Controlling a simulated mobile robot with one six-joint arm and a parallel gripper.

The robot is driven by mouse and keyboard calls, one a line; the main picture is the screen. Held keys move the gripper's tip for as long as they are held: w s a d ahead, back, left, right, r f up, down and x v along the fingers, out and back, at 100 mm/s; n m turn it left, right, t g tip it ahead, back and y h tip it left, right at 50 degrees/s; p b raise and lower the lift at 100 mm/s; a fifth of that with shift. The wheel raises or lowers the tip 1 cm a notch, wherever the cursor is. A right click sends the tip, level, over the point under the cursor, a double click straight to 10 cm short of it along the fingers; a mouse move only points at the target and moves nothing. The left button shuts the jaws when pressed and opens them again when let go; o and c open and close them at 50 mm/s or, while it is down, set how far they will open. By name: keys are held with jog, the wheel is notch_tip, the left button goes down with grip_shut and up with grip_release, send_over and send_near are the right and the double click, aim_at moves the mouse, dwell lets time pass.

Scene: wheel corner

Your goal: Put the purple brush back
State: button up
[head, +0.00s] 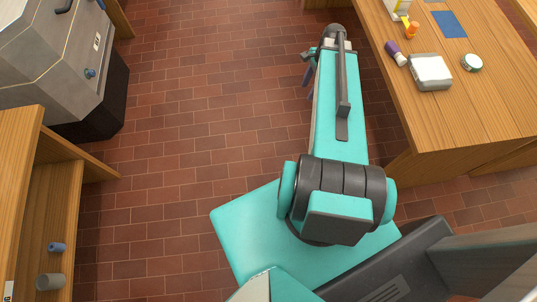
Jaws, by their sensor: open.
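A short purple piece with a pale end, which looks like the purple brush (394,50), lies on the wooden table (480,115) at the upper right, near the table's left edge. It lies just left of a white box-like block. My arm reaches up the middle of the head view, left of the table. Dark parts at its far end look like my gripper (306,66), open and mostly hidden by the arm link. It is left of the purple piece and apart from it, with nothing visible in it.
The table also holds the white block (431,72), a round tin (472,62), an orange bottle (412,30) and a blue rectangle (450,24). A grey machine (55,60) stands upper left. Wooden shelving (60,200) at lower left holds two small cylinders. The brick floor (190,130) between is clear.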

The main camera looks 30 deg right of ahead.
jog(key=s+a+f+n+g+h, duration=0.1)
jog(key=s+a+f+n+g, duration=0.1)
jog(key=s+a+f+n, duration=0.4)
jog(key=s+a+f+n+g, duration=0.2)
jog(key=s+a+f+n, duration=0.4)
jog(key=a, duration=0.6)
jog(key=s+a+f+n+g+h, duration=0.1)
jog(key=s+a+f+n, duration=0.5)
jog(key=s+a+n, duration=0.1)
jog(key=shift+a+n+g+h, duration=0.35)
jog(key=shift+a+n, duration=0.35)
jog(key=shift+a, duration=0.3)
jog(key=c, duration=0.4)
jog(key=shift+o, duration=0.2)
jog(key=shift+r, duration=0.1)
jog(key=shift+d, duration=0.15)
